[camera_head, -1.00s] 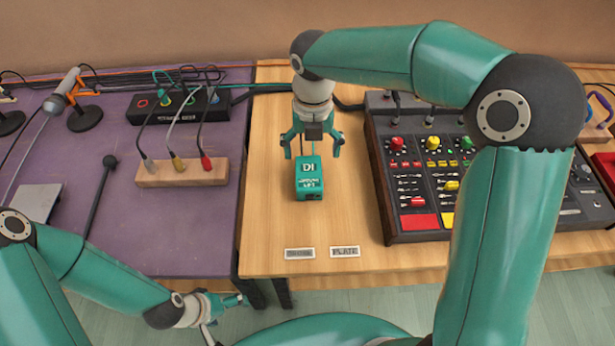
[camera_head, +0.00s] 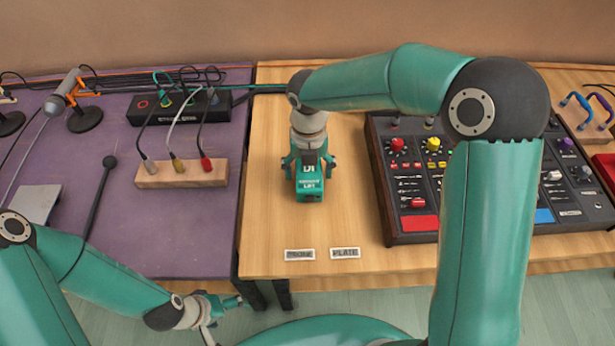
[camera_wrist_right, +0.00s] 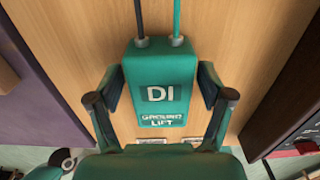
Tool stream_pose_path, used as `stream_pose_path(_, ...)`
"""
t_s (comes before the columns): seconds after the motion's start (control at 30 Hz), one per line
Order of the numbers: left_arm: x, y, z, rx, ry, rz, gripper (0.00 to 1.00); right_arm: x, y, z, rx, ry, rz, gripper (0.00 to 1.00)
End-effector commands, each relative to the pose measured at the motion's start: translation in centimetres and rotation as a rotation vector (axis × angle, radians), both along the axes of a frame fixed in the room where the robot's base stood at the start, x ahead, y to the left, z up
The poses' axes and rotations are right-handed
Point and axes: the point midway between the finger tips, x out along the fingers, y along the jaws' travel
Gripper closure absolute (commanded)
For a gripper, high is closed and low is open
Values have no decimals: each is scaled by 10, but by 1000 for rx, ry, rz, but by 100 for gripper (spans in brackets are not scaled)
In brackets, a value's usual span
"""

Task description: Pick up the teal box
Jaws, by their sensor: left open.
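The teal box (camera_head: 309,184), marked "DI" and "GROUND LIFT", stands on the wooden table. My right gripper (camera_head: 309,168) is low over it, with one finger on each side. In the right wrist view the teal box (camera_wrist_right: 160,95) sits between the fingers of my right gripper (camera_wrist_right: 162,90). The fingers look open, with narrow gaps beside the box. My left gripper (camera_head: 228,303) is open and empty at the lower left, off the table's front edge.
A mixer (camera_head: 400,215) stands close on the right. A wooden block with plugs (camera_head: 182,175) and a black pedal box (camera_head: 180,108) are on the purple table. Two small labels (camera_head: 345,253) lie in front of the box. The wood around the box is mostly clear.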

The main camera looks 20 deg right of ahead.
Motion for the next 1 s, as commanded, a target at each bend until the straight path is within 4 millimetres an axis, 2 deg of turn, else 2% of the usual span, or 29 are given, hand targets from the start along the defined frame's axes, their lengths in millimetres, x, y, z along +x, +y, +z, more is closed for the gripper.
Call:
stream_pose_path(0.03,0,0,0,0,0,0,11,0,0,0,0,0,0,35)
stream_pose_path(0.33,0,0,0,0,0,0,11,0,0,0,0,0,-1,85)
stream_pose_path(0.73,0,0,1,0,0,0,11,1,-1,6,0,-3,-2,87)
stream_pose_path(0.87,0,0,2,0,0,0,11,1,-1,17,1,-5,-2,87)
stream_pose_path(1.0,0,0,4,0,0,0,11,1,-1,39,1,-8,-2,87)
